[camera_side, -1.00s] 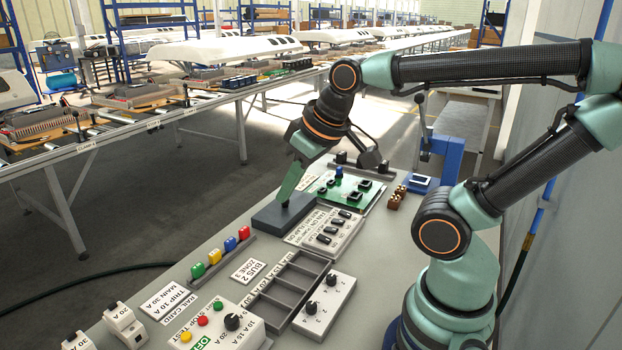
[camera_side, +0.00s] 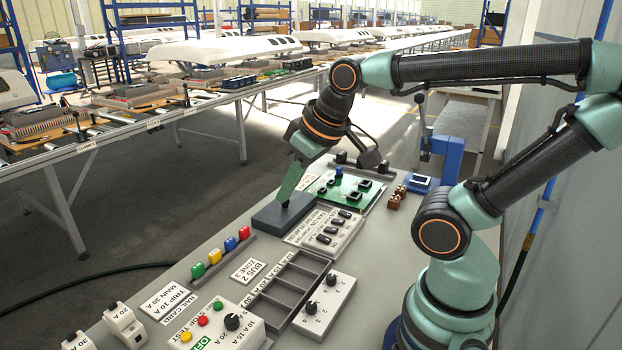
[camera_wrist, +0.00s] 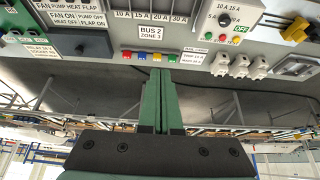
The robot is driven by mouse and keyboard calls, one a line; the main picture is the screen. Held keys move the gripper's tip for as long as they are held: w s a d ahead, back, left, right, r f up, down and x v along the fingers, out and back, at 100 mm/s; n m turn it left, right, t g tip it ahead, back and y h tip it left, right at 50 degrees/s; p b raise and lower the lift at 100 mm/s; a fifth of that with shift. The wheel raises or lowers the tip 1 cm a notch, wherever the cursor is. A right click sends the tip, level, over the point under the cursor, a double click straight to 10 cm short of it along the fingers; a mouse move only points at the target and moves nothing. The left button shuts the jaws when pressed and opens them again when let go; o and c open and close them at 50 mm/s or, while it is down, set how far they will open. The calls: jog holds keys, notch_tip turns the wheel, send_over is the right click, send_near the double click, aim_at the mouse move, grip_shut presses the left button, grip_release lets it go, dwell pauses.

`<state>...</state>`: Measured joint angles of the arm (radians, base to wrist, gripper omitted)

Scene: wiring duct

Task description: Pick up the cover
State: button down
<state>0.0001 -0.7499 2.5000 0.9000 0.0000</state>
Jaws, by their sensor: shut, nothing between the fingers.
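A flat dark grey block (camera_side: 285,213) lies on the bench behind the coloured parts; it looks like the cover, though I cannot be sure. It also shows in the wrist view (camera_wrist: 86,45), to the left of my fingertips, with a small dark knob on it. My gripper (camera_side: 284,203) points down at the block in the side view, its green fingers overlapping the block's top. In the wrist view my gripper (camera_wrist: 156,72) has its fingers together and nothing between them. I cannot tell whether the fingertips touch the block.
A row of coloured parts (camera_side: 230,246) stands in front of the block. A switch panel (camera_side: 326,232) and a green circuit board (camera_side: 343,186) lie to its right and behind. A grey slotted tray (camera_side: 286,286) and button box (camera_side: 217,325) are nearer. The bench's left strip is mostly clear.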

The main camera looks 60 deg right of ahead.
jog(key=c, duration=0.5)
grip_release()
